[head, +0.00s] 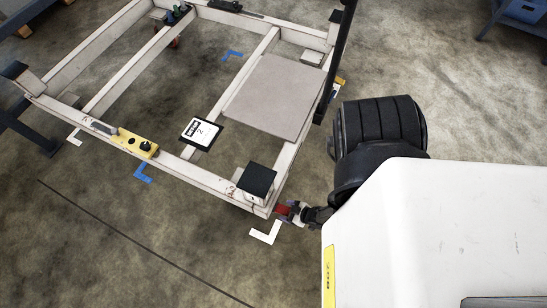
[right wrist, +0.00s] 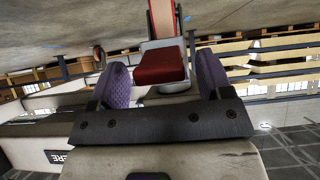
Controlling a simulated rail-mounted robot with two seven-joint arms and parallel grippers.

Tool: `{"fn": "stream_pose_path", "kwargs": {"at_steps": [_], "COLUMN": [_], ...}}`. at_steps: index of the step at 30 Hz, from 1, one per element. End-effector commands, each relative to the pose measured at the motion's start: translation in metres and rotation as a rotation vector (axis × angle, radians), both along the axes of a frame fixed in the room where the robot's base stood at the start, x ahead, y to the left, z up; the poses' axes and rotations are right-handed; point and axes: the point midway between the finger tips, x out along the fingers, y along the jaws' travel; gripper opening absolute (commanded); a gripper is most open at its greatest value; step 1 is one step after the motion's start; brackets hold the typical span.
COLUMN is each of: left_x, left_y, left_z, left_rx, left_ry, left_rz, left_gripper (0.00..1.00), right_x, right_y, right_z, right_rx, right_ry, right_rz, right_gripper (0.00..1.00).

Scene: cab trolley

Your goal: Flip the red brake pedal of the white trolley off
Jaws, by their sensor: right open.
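The white trolley (head: 205,178) is a low, open, scuffed frame in the head view. Its red brake pedal (head: 283,210) shows small at the near right corner. In the right wrist view the red pedal (right wrist: 160,66) is large, a flat block on a pale bracket. My right gripper (head: 296,210) is at that corner, right by the pedal. Its two purple-padded fingers (right wrist: 162,80) are open, one on each side of the pedal, with a gap on both sides. Whether the pedal reaches between the pads in depth is hard to tell. My left gripper is not in view.
A grey-brown panel (head: 275,95) and a black-topped block (head: 256,180) sit on the frame. A yellow control box (head: 137,143) is on its near beam. A dark post (head: 340,55) rises at the right. White corner tape (head: 266,233) marks clear floor nearby.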

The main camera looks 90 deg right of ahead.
Motion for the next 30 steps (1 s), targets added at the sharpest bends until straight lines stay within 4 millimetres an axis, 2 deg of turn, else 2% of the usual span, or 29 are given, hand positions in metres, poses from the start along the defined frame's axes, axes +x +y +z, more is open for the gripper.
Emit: {"fn": "stream_pose_path", "kwargs": {"at_steps": [5,18,24,30], "left_x": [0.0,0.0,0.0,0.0], "left_y": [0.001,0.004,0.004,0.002], "left_z": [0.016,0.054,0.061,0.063], "left_rx": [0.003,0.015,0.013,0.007], "left_ry": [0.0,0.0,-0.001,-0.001], "left_rz": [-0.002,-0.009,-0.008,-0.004], "left_gripper": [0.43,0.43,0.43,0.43], "right_x": [-0.018,-0.079,-0.095,-0.102], "right_y": [0.006,0.03,0.036,0.038], "right_z": [0.018,0.067,0.078,0.082], "right_rx": [0.001,0.0,0.0,0.0], "right_ry": [0.002,0.001,0.001,0.0], "right_rz": [0.0,0.0,0.0,0.0], "right_gripper": [0.72,0.72,0.72,0.72]}}
